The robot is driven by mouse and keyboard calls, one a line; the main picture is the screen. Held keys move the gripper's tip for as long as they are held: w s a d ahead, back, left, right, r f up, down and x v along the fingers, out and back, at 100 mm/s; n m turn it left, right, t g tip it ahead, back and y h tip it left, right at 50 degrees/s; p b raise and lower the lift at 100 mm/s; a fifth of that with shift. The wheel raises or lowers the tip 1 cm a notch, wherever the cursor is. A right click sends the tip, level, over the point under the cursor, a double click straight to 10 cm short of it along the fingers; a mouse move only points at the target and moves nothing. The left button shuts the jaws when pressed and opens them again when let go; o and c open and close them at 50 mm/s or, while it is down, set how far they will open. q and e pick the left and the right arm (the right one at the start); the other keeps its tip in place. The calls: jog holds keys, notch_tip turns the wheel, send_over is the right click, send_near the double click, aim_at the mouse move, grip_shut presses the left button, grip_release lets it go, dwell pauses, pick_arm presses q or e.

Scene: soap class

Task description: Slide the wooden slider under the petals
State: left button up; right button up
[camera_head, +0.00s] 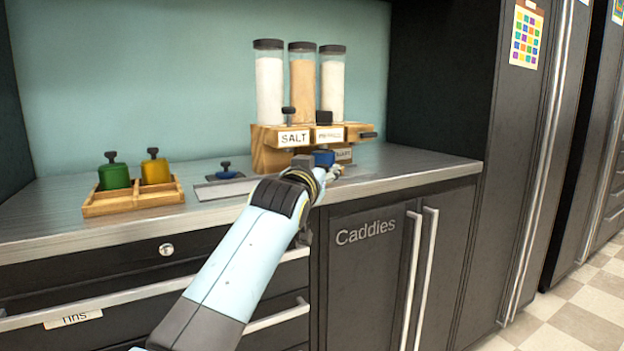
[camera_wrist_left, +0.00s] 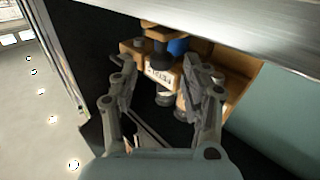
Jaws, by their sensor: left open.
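The wooden dispenser (camera_head: 268,150) stands on the counter and carries three clear jars with dark lids. The left label reads SALT (camera_head: 294,138); the label beside it (camera_head: 329,135) is too small to read surely. Wooden slider parts with dark knobs stick out at the front, one at the right (camera_head: 368,134). I cannot tell surely which one belongs to the petals. My left gripper (camera_wrist_left: 163,80) is open, its fingers either side of the dispenser front, with a white label (camera_wrist_left: 158,74) and a dark knob (camera_wrist_left: 165,98) showing between them. In the head view its fingers are largely hidden. My right gripper is out of view.
A blue tin (camera_head: 323,158) is below the dispenser front, close to my left gripper. A wooden tray (camera_head: 132,201) holds a green tin (camera_head: 114,176) and a yellow tin (camera_head: 156,171). A blue lidded piece (camera_head: 226,171) lies on a grey plate (camera_head: 212,190). The counter's right end is clear.

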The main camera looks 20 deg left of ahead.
pick_arm(q)
jog(key=s, duration=0.8)
jog(key=shift+s+d, duration=0.15)
jog(key=shift+d, duration=0.25)
